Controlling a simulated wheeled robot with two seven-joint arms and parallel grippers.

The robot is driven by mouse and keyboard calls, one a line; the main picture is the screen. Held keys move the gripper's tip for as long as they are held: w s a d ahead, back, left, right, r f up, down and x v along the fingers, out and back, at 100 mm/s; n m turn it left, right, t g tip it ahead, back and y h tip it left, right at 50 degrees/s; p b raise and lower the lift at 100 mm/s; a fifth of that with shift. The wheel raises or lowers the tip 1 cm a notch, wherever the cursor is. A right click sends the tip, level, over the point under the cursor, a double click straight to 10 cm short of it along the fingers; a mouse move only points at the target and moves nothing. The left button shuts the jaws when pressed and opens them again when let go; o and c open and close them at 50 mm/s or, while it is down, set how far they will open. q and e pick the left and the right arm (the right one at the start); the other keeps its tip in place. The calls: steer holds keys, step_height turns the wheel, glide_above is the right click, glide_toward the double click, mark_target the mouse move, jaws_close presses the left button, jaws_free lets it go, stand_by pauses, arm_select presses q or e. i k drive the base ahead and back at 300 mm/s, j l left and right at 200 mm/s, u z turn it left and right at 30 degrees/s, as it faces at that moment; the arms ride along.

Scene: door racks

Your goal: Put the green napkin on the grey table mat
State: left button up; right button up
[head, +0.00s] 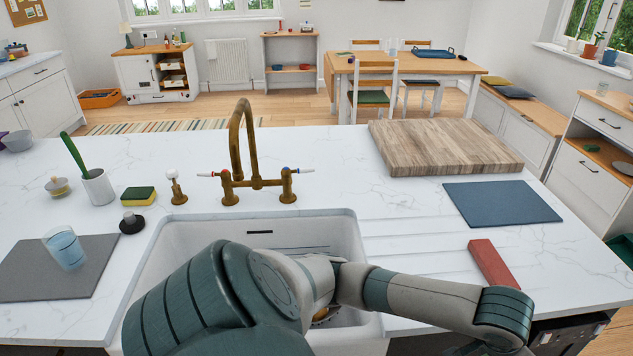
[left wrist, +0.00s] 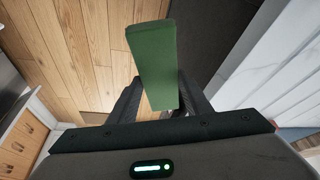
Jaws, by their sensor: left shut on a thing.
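The green napkin (left wrist: 155,65), a folded block, is held between the fingers of my left gripper (left wrist: 160,84) in the left wrist view. Wooden floor and a dark surface show behind it, with the white counter to the right. The napkin and this gripper are outside the head view; only the arm shows there, reaching right across the sink front. The grey table mat (head: 28,283) lies on the counter at the left in the head view. My right gripper is in neither view.
The sink (head: 340,238) lies between the grey mat and the counter's right side. A brass tap (head: 257,184) rises behind it. A blue mat (head: 500,203), a red block (head: 493,265) and a wooden board (head: 440,147) are at right. A sponge (head: 138,196) and brush pot (head: 98,188) stand behind the grey mat.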

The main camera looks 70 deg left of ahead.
mark_target(25, 266)
steer(key=k+j+u, duration=0.35)
steer(key=k, duration=0.6)
steer(key=k+j+u, duration=0.4)
steer(key=k+j, duration=0.15)
steer(key=k, duration=0.4)
steer(key=k+j+u, duration=0.35)
steer(key=k+j, duration=0.5)
